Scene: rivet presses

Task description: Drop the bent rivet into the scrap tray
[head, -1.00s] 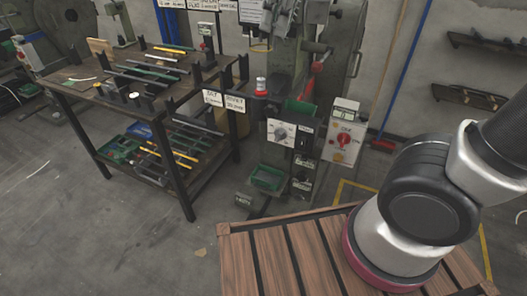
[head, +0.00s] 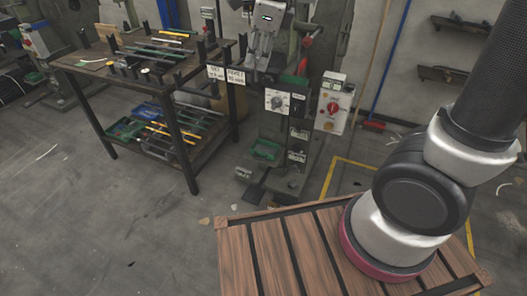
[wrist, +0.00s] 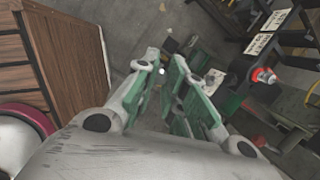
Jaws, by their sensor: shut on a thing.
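My gripper (head: 262,68) hangs at the top middle of the head view, in front of the press. In the wrist view my gripper (wrist: 172,68) has its green-padded fingers close together. A small bright spot, probably the bent rivet (wrist: 162,71), shows at the fingertips; its shape is too small to make out. A green tray (head: 265,150), possibly the scrap tray, sits low at the foot of the press, below my gripper and apart from it. Another green part (head: 294,80) is higher on the press, partly hidden behind my gripper.
Grey floor (head: 110,225) is clear at front left.

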